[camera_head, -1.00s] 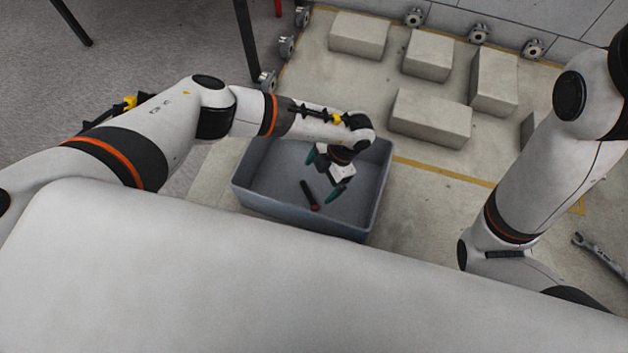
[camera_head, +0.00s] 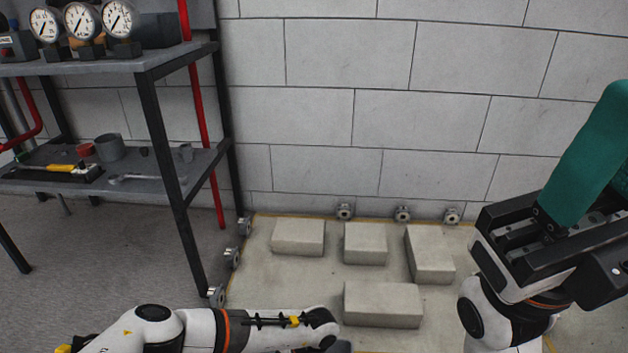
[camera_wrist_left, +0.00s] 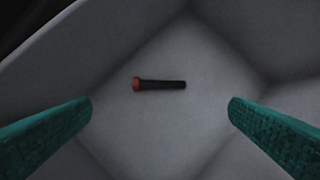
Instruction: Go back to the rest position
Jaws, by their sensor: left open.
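A small black flashlight with a red end (camera_wrist_left: 160,85) lies on the floor of a grey bin (camera_wrist_left: 150,135) in the left wrist view. My left gripper (camera_wrist_left: 160,103) is open and empty, its two teal fingers apart on either side of the flashlight and above it. In the head view the left forearm is at the bottom edge, and the left gripper and bin are out of frame. My right gripper (camera_head: 592,145) is raised at the right edge of the head view, its teal finger pointing up; how far its jaws are apart is not clear.
A dark metal shelf (camera_head: 150,60) stands at the left, with several gauges (camera_head: 85,22) on top and tools on its lower level. Concrete blocks (camera_head: 382,304) lie on the floor platform before a block wall (camera_head: 400,110). Open air lies between the arms.

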